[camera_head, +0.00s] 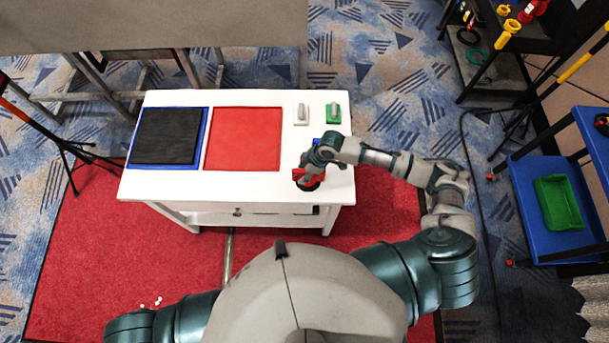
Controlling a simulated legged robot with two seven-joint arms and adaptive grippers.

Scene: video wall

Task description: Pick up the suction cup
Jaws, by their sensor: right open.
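A red and black object (308,183), which looks like the suction cup, stands near the front right of the white table (180,192). My right gripper (311,165) is at the red part, over the table, and is open. The gripper and wrist cover part of the object, and I cannot tell whether they touch it. A small blue patch (317,141) shows beside the wrist; I cannot tell what it belongs to. My left gripper is out of view; only part of that arm shows at the lower left.
On the table lie a black panel in a blue frame (166,136), a red panel (243,138), a grey-handled tool (301,115) and a green tool (333,113). A blue cart (545,185) with a green bin (558,203) stands at the right.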

